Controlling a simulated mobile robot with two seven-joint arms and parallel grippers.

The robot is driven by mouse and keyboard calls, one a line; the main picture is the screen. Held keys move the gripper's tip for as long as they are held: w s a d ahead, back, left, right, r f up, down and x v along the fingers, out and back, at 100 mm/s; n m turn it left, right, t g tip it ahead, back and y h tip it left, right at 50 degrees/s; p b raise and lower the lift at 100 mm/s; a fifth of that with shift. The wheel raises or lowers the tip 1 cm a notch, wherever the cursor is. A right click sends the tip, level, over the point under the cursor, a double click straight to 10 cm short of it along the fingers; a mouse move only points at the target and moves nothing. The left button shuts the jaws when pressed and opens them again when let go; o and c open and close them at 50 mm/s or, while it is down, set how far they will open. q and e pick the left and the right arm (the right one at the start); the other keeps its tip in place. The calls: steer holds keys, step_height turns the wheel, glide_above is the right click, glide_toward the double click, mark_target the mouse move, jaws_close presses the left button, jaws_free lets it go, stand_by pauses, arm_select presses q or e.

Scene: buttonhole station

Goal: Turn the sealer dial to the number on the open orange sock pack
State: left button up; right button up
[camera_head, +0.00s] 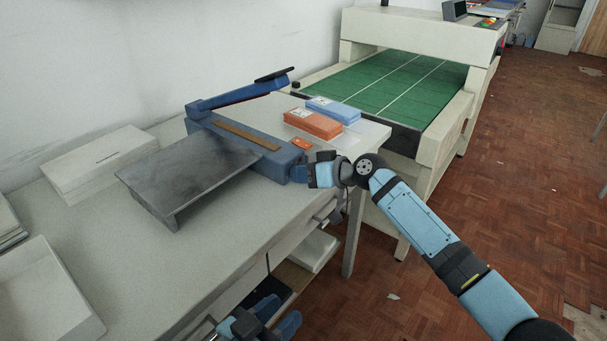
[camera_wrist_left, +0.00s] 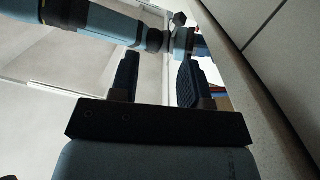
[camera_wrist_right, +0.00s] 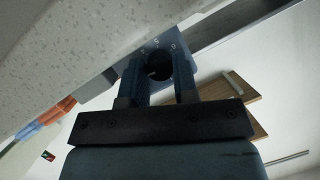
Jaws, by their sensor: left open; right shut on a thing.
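The blue sealer (camera_head: 245,140) sits on the table with its long arm raised and a grey metal plate in front. Its dial (camera_wrist_right: 158,67) is a dark round knob on the blue end face, with small pale marks around it. My right gripper (camera_wrist_right: 158,75) is shut on the dial; in the head view it (camera_head: 312,173) is at the sealer's near right end. An orange sock pack (camera_head: 313,123) lies behind the sealer beside a blue pack (camera_head: 334,109); its number is too small to read. My left gripper (camera_head: 268,312) is open and empty, low in front of the table.
White boxes (camera_head: 98,160) stand at the table's left, and an open white tray (camera_head: 45,295) is at the near left. A machine with a green belt (camera_head: 385,85) stands behind the table's right end. The table front (camera_head: 200,255) is bare.

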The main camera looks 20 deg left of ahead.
stand_by(0.3)
steer(key=o, duration=0.9)
steer(key=shift+d, duration=0.1)
steer(key=shift+d+r, duration=0.15)
steer(key=shift+d, duration=0.1)
arm_select(q)
steer(key=f+g+p, duration=0.1)
steer(key=a+f+y, duration=0.1)
steer(key=f, duration=0.1)
steer(key=s+a+f+g+y+p, duration=0.1)
steer(key=shift+s+a+f+g+p, duration=0.1)
steer(key=shift+f+g+p, duration=0.2)
steer(key=shift+f+p, duration=0.05)
arm_select(e)
steer(key=v, duration=1.3)
steer(key=shift+s, duration=0.15)
